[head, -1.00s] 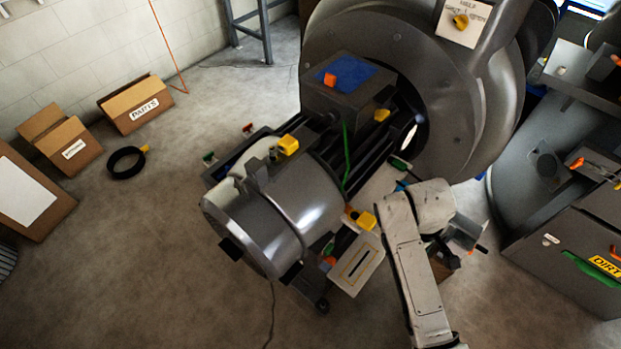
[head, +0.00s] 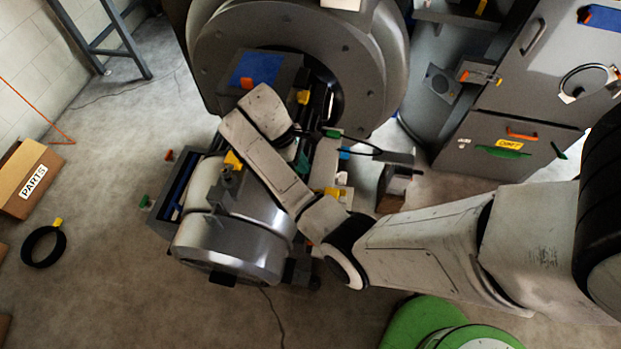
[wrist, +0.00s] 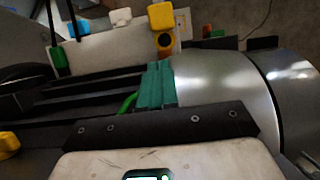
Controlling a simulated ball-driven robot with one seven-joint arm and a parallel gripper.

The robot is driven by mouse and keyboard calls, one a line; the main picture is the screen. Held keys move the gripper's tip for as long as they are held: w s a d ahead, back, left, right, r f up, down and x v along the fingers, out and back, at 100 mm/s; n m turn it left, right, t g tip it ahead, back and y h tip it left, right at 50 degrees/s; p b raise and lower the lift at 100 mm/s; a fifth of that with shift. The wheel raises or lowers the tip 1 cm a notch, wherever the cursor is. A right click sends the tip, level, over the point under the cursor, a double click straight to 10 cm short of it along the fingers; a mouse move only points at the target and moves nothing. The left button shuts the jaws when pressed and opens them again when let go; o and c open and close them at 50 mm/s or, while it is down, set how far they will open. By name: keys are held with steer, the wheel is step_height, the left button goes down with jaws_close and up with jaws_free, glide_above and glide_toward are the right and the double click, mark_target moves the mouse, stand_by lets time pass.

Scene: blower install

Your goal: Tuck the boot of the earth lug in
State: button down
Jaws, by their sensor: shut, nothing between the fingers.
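My gripper (wrist: 155,85) shows in the wrist view as two teal fingers pressed together, with nothing between them. In the head view its teal tips (head: 303,160) show beside the silver motor (head: 228,245), partly hidden by my arm. A short piece of green lead (wrist: 128,103) shows just left of the fingers in the wrist view. It passes out of sight near them, and I cannot tell whether they touch. I cannot make out the earth lug or its boot. The motor (wrist: 215,85) lies right of the fingers in the wrist view.
A yellow block (wrist: 161,17) with an orange ring stands beyond the fingers. Dark rails run left of them. The large round blower housing (head: 290,55) and a blue-topped box (head: 255,72) stand behind. A black ring (head: 44,246) lies on open floor at left.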

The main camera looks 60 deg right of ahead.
mark_target(331, 195)
steer(key=b+x, duration=0.2)
steer(key=x, duration=0.8)
